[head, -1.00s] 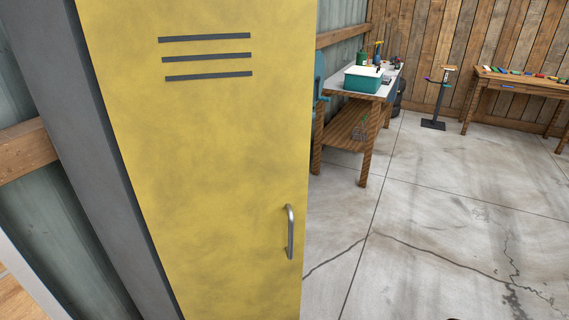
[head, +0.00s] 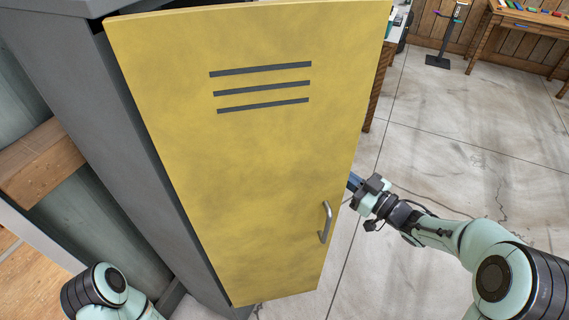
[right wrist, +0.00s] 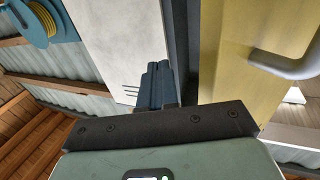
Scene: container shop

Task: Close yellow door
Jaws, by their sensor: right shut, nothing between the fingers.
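The yellow door (head: 270,150) of a grey locker (head: 85,110) fills the middle of the head view. Its face has three dark slots, and a grey handle (head: 325,222) sits near its lower right edge. It appears to stand ajar, its right edge out over the floor. My right gripper (head: 354,182) is at that right edge, beside the handle, its tips partly hidden behind the door. In the right wrist view the fingers (right wrist: 156,86) are together and empty, left of the yellow door (right wrist: 228,60) and its handle (right wrist: 290,62). My left gripper is out of view.
A pale panel with dark slots (right wrist: 125,45) lies beyond the fingers in the right wrist view. A wooden bench (head: 485,35) and a dark stand (head: 440,55) are at the back right. The concrete floor (head: 440,120) between is clear.

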